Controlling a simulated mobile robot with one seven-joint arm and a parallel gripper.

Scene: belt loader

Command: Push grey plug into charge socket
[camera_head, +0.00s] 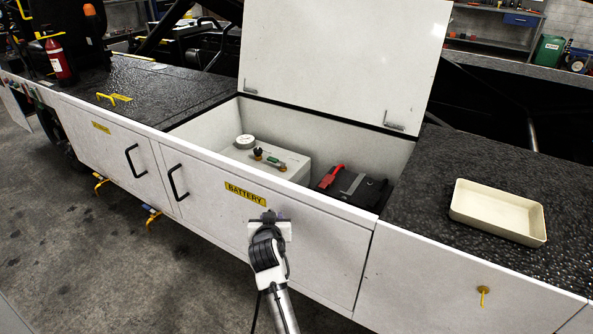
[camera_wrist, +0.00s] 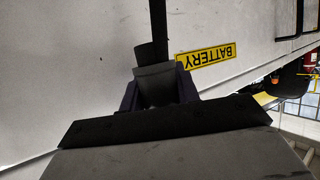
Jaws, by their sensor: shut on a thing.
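My gripper (camera_head: 269,218) is in front of the white battery door, just below and right of the yellow BATTERY label. In the wrist view its two dark fingers (camera_wrist: 160,92) are shut on the grey plug (camera_wrist: 156,80). A darker strip (camera_wrist: 157,25) runs from the plug toward the top of that view; I cannot tell whether it is cable or another part. In the head view the plug is hidden by my gripper. I cannot make out the charge socket in either view, nor whether the plug touches anything.
The BATTERY label (camera_head: 245,194) is beside my gripper. The compartment above stands open with its lid (camera_head: 345,60) raised, holding a light box with a gauge (camera_head: 245,142) and a black battery (camera_head: 352,190). A cream tray (camera_head: 497,232) lies on the right deck.

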